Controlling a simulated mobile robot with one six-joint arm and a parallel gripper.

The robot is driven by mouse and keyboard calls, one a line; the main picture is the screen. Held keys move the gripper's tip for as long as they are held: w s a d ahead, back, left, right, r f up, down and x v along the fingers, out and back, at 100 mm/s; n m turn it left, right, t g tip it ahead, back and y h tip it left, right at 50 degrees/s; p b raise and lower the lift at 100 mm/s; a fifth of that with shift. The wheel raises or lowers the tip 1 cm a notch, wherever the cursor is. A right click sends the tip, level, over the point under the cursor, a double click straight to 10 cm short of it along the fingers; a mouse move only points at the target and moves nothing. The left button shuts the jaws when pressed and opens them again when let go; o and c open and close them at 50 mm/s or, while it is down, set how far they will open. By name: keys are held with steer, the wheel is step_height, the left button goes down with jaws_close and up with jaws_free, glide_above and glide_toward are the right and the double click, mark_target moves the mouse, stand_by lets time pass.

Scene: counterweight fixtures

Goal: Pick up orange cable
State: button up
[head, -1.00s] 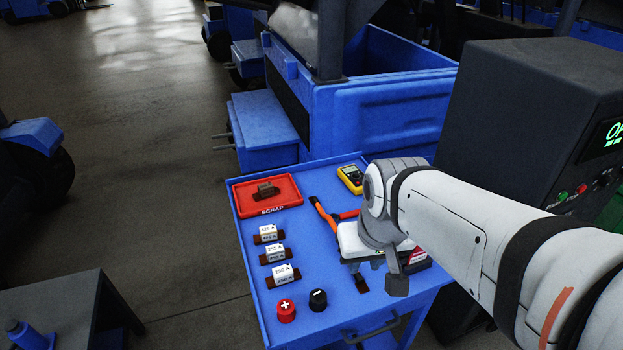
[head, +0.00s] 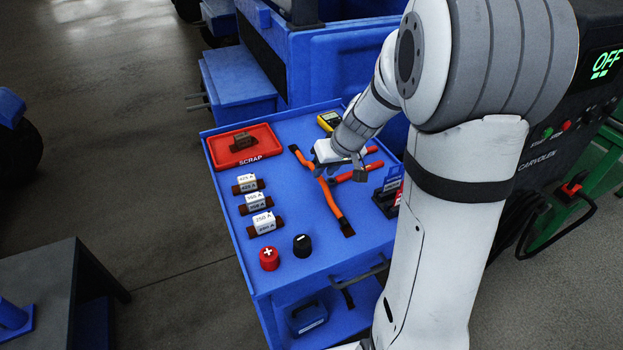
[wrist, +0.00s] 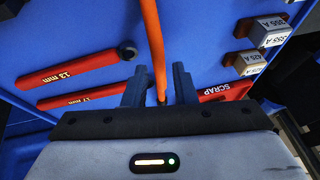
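The orange cable (head: 332,201) lies on the blue cart top, with dark ends, running from near the red scrap tray toward the front. In the wrist view the cable (wrist: 152,45) runs down between the two dark fingers of my gripper (wrist: 160,88). The fingers are apart, with a gap on both sides of the cable. Whether they are at cable height I cannot tell. Part of the cable is hidden behind my gripper.
Two red wrenches (wrist: 75,70) lie beside the cable. The red scrap tray (head: 262,156), a yellow meter (head: 328,121), several labelled fuses (head: 257,203), a red cap (head: 268,258) and a black cap (head: 302,245) share the cart top (head: 290,285).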

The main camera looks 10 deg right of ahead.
steer(key=x, duration=0.5)
steer(key=shift+w, duration=0.15)
steer(key=shift+c, duration=0.4)
jaws_close()
